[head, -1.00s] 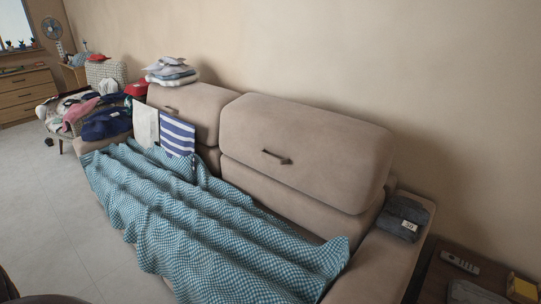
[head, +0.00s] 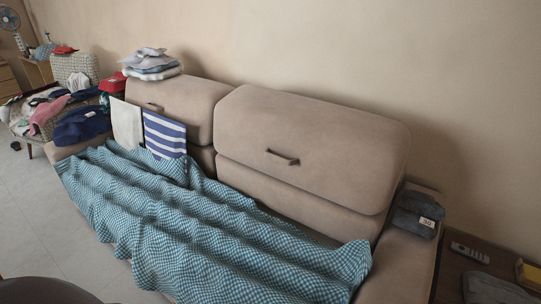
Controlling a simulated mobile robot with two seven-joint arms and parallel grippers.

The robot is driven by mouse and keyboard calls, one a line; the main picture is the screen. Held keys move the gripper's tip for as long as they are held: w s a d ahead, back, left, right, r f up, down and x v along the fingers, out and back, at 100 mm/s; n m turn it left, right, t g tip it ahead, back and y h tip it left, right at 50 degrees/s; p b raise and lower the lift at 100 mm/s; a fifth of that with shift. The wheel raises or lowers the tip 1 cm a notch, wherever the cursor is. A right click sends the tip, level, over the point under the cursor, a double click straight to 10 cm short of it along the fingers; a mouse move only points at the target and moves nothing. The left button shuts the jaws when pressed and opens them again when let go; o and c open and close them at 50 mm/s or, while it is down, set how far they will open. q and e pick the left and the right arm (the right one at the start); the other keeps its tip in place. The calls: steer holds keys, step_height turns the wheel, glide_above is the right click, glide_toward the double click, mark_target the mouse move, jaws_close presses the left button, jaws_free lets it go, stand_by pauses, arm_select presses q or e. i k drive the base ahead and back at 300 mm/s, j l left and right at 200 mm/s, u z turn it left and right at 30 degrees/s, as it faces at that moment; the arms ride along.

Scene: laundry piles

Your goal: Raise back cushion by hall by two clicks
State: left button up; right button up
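The beige sofa has two back cushions. The nearer, larger back cushion (head: 320,135) has a dark handle (head: 283,158) on its front and sits above a lower back section. The farther back cushion (head: 189,101) also has a handle (head: 153,107); a stack of folded clothes (head: 152,66) rests on its top. A white cloth (head: 126,124) and a blue-striped cloth (head: 165,136) hang against the farther cushion. Which cushion is by the hall cannot be told. Neither gripper is in view.
A teal checked blanket (head: 200,230) covers the seat. A grey folded item with a tag (head: 416,215) lies on the right armrest. A side table (head: 450,275) holds a remote (head: 470,252). A chair piled with clothes (head: 60,110) stands at left. Floor (head: 30,230) is clear at left.

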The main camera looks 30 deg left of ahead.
mark_target(355, 160)
steer(key=j, duration=0.8)
steer(key=i+j, duration=0.15)
steer(key=j, duration=0.7)
